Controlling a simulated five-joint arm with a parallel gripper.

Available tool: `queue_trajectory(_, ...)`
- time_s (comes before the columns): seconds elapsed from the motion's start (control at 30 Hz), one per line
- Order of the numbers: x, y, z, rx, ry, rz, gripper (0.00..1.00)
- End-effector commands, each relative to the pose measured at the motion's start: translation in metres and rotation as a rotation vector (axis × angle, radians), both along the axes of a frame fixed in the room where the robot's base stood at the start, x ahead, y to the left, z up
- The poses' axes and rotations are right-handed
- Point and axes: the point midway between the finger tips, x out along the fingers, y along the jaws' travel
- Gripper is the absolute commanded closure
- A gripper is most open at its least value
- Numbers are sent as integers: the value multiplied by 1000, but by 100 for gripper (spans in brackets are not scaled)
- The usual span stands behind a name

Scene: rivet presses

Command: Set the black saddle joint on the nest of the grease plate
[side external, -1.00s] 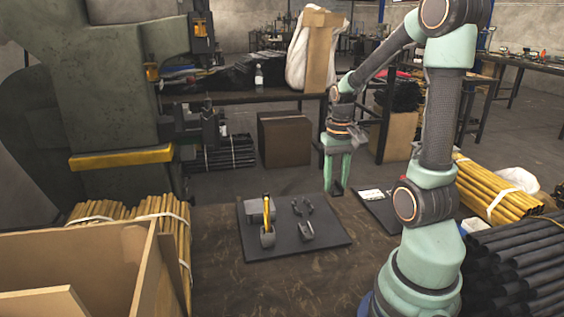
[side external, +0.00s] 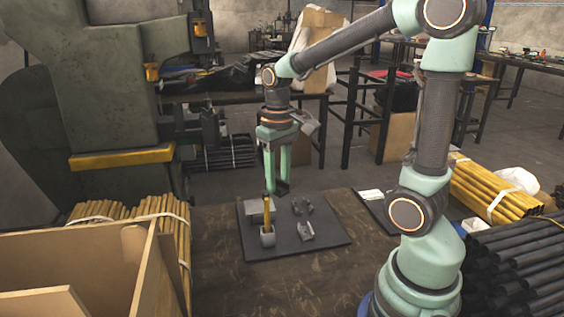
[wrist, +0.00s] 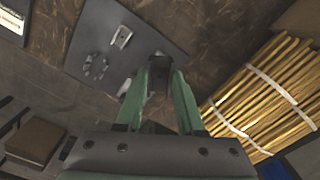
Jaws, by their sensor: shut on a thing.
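My gripper (side external: 276,192) is shut on a small dark piece, the black saddle joint (side external: 283,188), above the back edge of a dark plate. The joint also shows as a dark shape between the fingertips in the wrist view (wrist: 160,60); its outline is partly hidden by the fingers. The dark plate (side external: 325,236), which I take as the grease plate, lies on the brown table and bears several grey parts. I cannot tell which is the nest.
A second dark plate with a white label (side external: 371,195) lies to the right. Bundled yellow tubes (side external: 175,222) and an open wooden box (side external: 85,255) stand at the left. A large green press (side external: 95,80) stands behind. The table front is clear.

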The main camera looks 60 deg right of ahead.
Motion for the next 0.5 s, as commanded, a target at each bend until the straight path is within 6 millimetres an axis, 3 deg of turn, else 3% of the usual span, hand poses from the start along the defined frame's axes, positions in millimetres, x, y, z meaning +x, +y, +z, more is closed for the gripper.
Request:
queue_trajectory(0.1,8,36,-6,0,0,120,100)
queue_trajectory(0.3,12,68,-11,0,0,227,100)
queue_trajectory(0.4,15,69,-11,0,-1,230,100)
queue_trajectory(0.5,22,55,-8,0,-1,179,100)
